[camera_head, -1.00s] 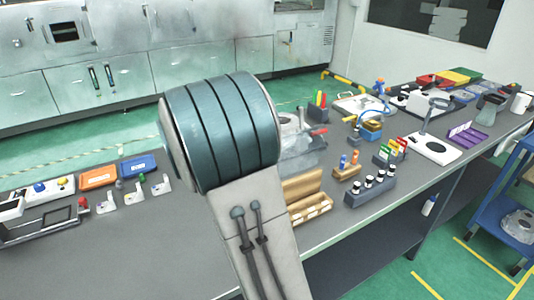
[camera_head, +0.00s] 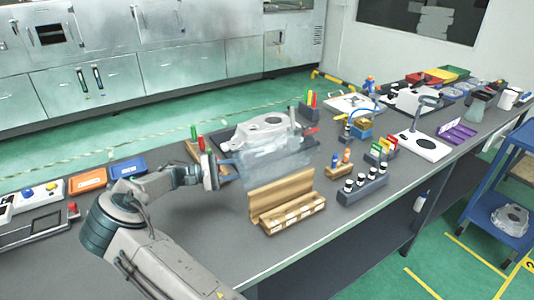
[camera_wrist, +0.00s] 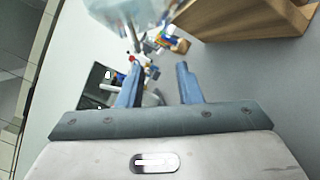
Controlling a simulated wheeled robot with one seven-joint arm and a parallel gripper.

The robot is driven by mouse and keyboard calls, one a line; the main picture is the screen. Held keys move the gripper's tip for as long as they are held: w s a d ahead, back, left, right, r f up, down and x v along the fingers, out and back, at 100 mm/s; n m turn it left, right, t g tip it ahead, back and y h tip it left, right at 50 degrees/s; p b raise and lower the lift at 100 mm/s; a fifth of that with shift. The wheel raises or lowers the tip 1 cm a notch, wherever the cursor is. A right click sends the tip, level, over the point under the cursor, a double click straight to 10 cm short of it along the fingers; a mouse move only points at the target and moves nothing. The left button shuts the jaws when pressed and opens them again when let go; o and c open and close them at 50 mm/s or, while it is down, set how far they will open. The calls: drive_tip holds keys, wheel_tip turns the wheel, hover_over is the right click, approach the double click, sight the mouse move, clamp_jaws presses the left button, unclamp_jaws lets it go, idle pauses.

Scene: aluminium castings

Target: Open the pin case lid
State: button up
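The wooden pin case (camera_head: 292,222) sits near the front edge of the bench, its lid (camera_head: 284,193) raised along the back side. Pale pieces show in a row in its base. In the wrist view, part of the wooden case (camera_wrist: 245,18) shows at the top right. My gripper (camera_head: 229,166) is left of the case and a little behind it, apart from it. In the wrist view, the two blue fingers of my gripper (camera_wrist: 160,84) are spread with nothing between them, so it is open.
A rack with black-and-white bottles (camera_head: 362,186) and a small wooden block (camera_head: 339,170) stand to the right.

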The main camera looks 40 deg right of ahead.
sight(267, 153)
drive_tip(key=d+r, duration=0.1)
drive_tip(key=d, duration=0.2)
drive_tip(key=s+d+r+h+p, duration=0.1)
drive_tip(key=d, duration=0.2)
drive_tip(key=s+d+r+h+p, duration=0.1)
drive_tip(key=d, duration=0.3)
drive_tip(key=shift+s+r, duration=0.15)
drive_tip(key=shift+s, duration=0.05)
clamp_jaws()
